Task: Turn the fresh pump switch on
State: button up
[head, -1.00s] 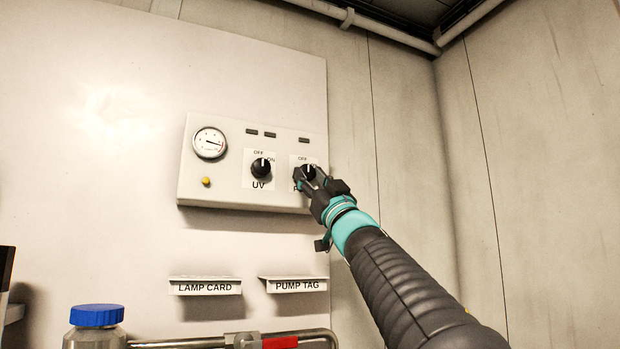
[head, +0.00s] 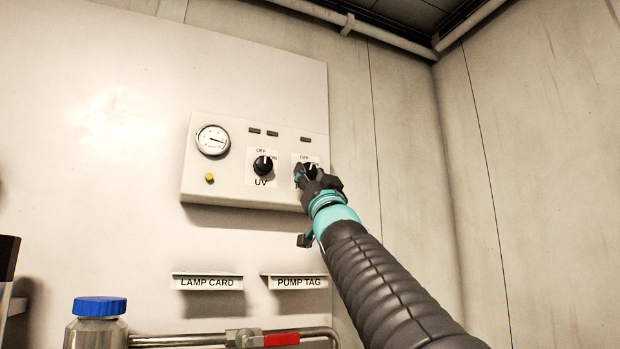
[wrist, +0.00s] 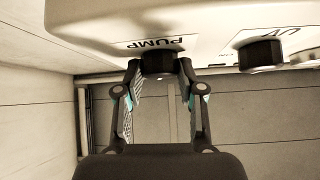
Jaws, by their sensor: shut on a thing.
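The fresh pump switch (head: 310,170) is a black rotary knob at the right of the white control box, under an OFF mark. My gripper (head: 308,178) is on it from below right and covers part of its label. In the wrist view, the PUMP label shows upside down and my gripper (wrist: 158,66) has one finger on each side of the pump knob (wrist: 158,62), shut on it. The knob's pointer is partly hidden, so its exact angle is hard to tell.
The UV knob (head: 263,166) sits close to the left, its white pointer up toward OFF. A round gauge (head: 213,140) and yellow button (head: 209,178) are farther left. Card holders (head: 294,282), a pipe with a red handle (head: 281,339) and a blue-capped bottle (head: 98,307) are below.

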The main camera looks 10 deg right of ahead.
jog(key=o, duration=1.1)
jog(key=shift+o, duration=0.2)
jog(key=shift+s+f, duration=0.1)
jog(key=v, duration=1.1)
jog(key=shift+s+f, duration=0.25)
jog(key=shift+s, duration=0.05)
jog(key=shift+b+v, duration=0.65)
jog(key=shift+v, duration=0.15)
jog(key=p+x, duration=0.4)
jog(key=x, duration=0.9)
jog(key=shift+w+r+p, duration=0.15)
jog(key=shift+w+p, duration=0.05)
jog(key=shift+p, duration=0.2)
